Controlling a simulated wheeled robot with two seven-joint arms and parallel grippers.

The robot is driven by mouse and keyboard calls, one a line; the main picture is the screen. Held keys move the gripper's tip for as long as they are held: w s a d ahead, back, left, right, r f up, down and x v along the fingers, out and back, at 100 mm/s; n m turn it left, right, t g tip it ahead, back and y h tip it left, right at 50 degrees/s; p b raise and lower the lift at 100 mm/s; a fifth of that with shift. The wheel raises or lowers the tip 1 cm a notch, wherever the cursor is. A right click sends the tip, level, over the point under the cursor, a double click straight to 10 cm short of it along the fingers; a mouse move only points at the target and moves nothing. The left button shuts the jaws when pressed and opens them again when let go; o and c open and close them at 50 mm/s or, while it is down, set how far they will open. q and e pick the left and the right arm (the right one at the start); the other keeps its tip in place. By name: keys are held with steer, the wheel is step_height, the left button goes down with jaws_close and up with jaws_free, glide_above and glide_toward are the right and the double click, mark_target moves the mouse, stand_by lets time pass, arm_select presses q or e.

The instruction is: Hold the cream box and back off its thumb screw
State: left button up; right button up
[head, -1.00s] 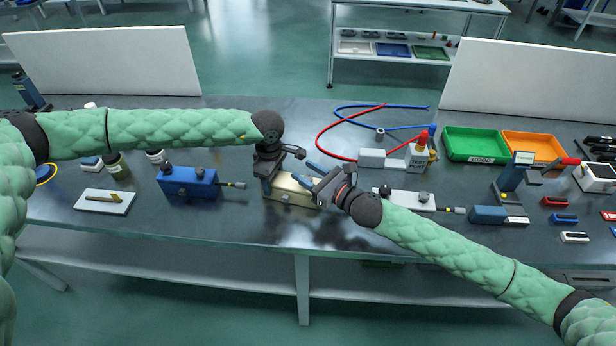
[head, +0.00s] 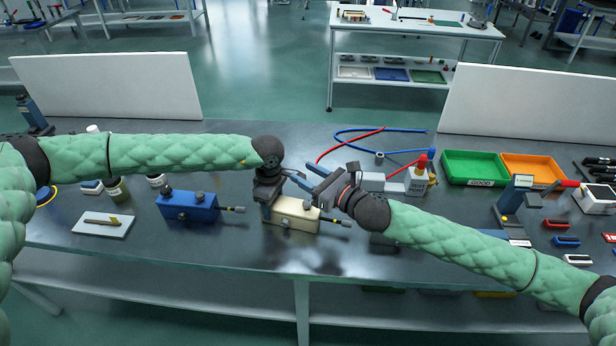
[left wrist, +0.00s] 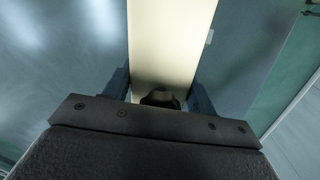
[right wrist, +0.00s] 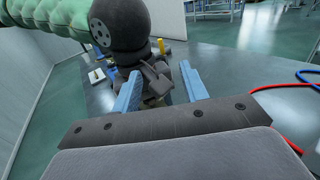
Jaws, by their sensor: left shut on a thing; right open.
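The cream box (head: 296,222) stands on the dark bench in the middle of the head view. My left gripper (head: 268,208) is shut on its left end from above. In the left wrist view the cream box (left wrist: 170,45) runs up between the jaws, with a dark round knob (left wrist: 160,97) close to the palm. I cannot tell whether this knob is the thumb screw. A thin rod with a yellow band sticks out of the box's right end. My right gripper (head: 303,172) is open and empty, above and behind the box. Its open jaws (right wrist: 160,76) face my left wrist.
A blue box (head: 188,207) with knobs stands left of the cream box. A white plate (head: 103,225) lies farther left. Red and blue hoses, a bottle (head: 419,180), a green tray (head: 478,167) and an orange tray (head: 533,169) are at the right. Bench in front is clear.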

steer(key=shift+o, duration=0.2)
steer(key=w+a+r+n+y, duration=0.1)
steer(key=w+r, duration=0.2)
steer(key=r, duration=0.3)
steer(key=w+a+r+n, duration=0.1)
steer(key=w+r, duration=0.2)
steer(key=r, duration=0.2)
steer(key=w+d+r+n+t+y, duration=0.1)
steer(key=w+d+r+n+t, duration=0.1)
steer(key=w+r+n, duration=0.35)
steer(key=w+d+r+n+t, duration=0.2)
steer(key=w+n, duration=0.5)
steer(key=n, duration=0.1)
steer(key=n+g+h, duration=0.5)
steer(key=n+g, duration=1.9)
steer(key=n, duration=1.2)
glide_toward(308, 202)
steer(key=x, duration=0.7)
steer(key=shift+s+a+f, duration=0.1)
steer(key=shift+s, duration=0.05)
